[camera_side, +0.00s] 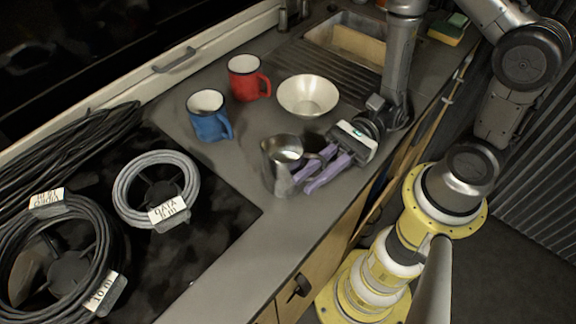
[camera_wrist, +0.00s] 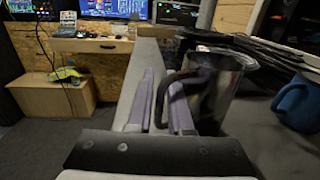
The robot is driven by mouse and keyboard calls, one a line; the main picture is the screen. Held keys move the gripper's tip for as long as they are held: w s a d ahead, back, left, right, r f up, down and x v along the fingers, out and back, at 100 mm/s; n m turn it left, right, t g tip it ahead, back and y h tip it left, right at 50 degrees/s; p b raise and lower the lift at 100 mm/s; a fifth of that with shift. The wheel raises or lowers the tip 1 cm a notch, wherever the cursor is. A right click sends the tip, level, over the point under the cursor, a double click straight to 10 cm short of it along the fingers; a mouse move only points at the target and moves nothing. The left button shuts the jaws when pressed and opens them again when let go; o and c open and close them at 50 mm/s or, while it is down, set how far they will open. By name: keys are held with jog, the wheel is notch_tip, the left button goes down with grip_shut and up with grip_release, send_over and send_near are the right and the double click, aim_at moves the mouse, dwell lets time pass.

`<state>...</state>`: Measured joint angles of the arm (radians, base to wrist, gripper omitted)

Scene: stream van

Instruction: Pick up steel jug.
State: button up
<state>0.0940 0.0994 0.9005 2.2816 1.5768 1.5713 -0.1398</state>
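The steel jug (camera_side: 277,176) stands upright on the grey counter, near its front edge, with its handle toward my gripper (camera_side: 303,183). In the wrist view the jug (camera_wrist: 222,95) is at the right, its dark handle curving toward the left. My gripper (camera_wrist: 162,82) is open, its two purple fingers reaching forward low over the counter. The handle appears between the fingers, with the right finger between the handle and the jug's body. A gap shows left of the handle. Whether either finger touches the jug is unclear.
A white bowl (camera_side: 308,96), a blue mug (camera_side: 209,121) and a red mug (camera_side: 245,82) stand behind the jug. Coiled cables (camera_side: 128,185) lie on the dark surface at left. A sink (camera_side: 345,42) is at the back. The counter in front of the jug is clear.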

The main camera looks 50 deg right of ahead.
jog(key=shift+a, duration=0.15)
grip_shut()
dwell(1.4)
